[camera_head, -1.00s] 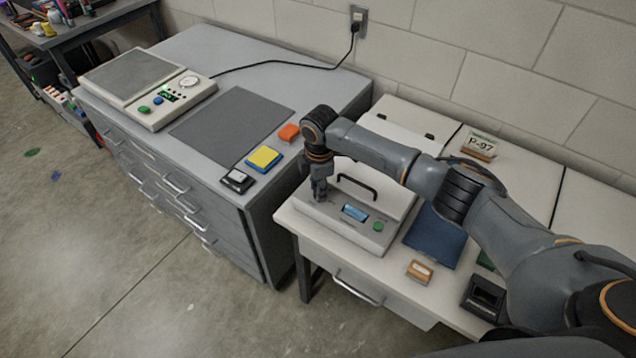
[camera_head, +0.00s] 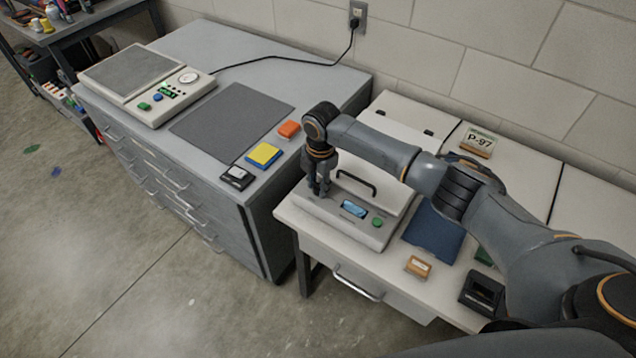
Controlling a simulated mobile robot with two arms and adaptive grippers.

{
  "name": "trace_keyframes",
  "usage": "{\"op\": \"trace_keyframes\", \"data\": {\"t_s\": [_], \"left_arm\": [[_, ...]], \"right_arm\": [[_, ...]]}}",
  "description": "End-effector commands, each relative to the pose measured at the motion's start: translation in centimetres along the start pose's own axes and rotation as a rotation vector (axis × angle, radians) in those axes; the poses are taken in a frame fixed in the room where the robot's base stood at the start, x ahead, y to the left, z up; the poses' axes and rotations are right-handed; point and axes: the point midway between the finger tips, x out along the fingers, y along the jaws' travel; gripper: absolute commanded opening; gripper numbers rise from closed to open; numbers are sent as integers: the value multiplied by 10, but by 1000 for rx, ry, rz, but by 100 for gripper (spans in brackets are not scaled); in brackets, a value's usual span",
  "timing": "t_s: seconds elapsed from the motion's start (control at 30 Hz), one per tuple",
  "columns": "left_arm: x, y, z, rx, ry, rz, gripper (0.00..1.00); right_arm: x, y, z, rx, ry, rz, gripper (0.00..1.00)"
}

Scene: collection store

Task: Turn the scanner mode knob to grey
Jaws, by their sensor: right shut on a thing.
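The scanner (camera_head: 338,229) is a pale flat machine with a raised lid, a black handle (camera_head: 358,181), a blue-lit display (camera_head: 354,208) and a green button (camera_head: 377,222). It stands on the white table right of the grey cabinet. My right gripper (camera_head: 319,193) points down at the left end of the scanner's front panel and is shut on the mode knob there. The knob and its markings are hidden by the fingers, so its setting cannot be read. My left gripper is not in view.
A blue mat (camera_head: 434,230), an orange-brown block (camera_head: 417,266) and a black device (camera_head: 482,295) lie right of the scanner. A P-97 sign (camera_head: 478,142) stands behind. The grey cabinet (camera_head: 222,60) bears another console (camera_head: 150,88), a dark mat (camera_head: 230,122) and coloured pads.

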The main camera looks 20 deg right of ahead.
Motion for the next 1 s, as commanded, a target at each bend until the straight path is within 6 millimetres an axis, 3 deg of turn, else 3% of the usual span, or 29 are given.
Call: {"op": "trace_keyframes", "data": {"t_s": [0.23,0.27,0.3,0.67,0.77,1.0], "left_arm": [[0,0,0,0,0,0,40],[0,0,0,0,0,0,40],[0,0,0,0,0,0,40],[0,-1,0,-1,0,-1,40],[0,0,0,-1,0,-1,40],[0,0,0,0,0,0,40]], "right_arm": [[1,0,-2,-1,3,-1,0],[1,0,-2,-1,3,-2,36],[1,0,-2,-1,3,-1,38],[-4,0,0,1,1,0,38],[-16,1,0,0,0,2,38],[-67,0,0,0,-1,3,38]]}}
